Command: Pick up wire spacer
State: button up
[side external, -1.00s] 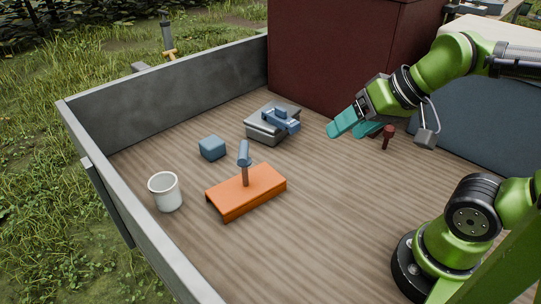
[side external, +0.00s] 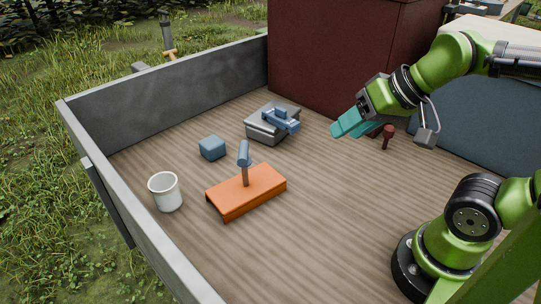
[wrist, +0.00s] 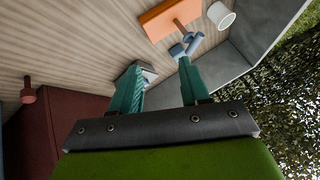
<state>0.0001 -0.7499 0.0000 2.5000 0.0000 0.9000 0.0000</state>
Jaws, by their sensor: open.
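No part is clearly recognisable to me as the wire spacer; the likeliest is the blue-grey piece (side external: 282,118) lying on the grey box (side external: 262,131). A blue cylindrical head (side external: 244,154) tops a brown post on the orange block (side external: 232,203). My gripper (side external: 340,128) has teal fingers and hangs above the wooden floor, right of the grey box and apart from it. In the wrist view my gripper (wrist: 157,66) is open with nothing between its fingers; its left finger partly hides the grey box (wrist: 150,74). The orange block (wrist: 158,21) shows beyond.
A blue cube (side external: 212,148) and a white cup (side external: 165,192) stand at left. A dark red peg (side external: 387,136) is close to my gripper's right. A tall dark red box (side external: 325,50) stands behind. Grey walls (side external: 165,90) edge the bed; its front middle is clear.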

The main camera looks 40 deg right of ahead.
aim_at(286, 112)
jog(key=w+d+f+t+h, duration=0.25)
jog(key=w+d, duration=0.35)
jog(key=w, duration=0.3)
jog(key=w+d+f+t+h, duration=0.25)
jog(key=w+d, duration=0.25)
jog(key=w, duration=0.4)
jog(key=w+d+f+n+t+y, duration=0.35)
jog(key=f+t, duration=0.25)
jog(key=f, duration=0.4)
jog(key=shift+n+h, duration=0.25)
jog(key=w, duration=0.8)
jog(key=shift+a+f, duration=0.1)
jog(key=shift+f, duration=0.1)
jog(key=shift+c, duration=0.4)
grip_shut()
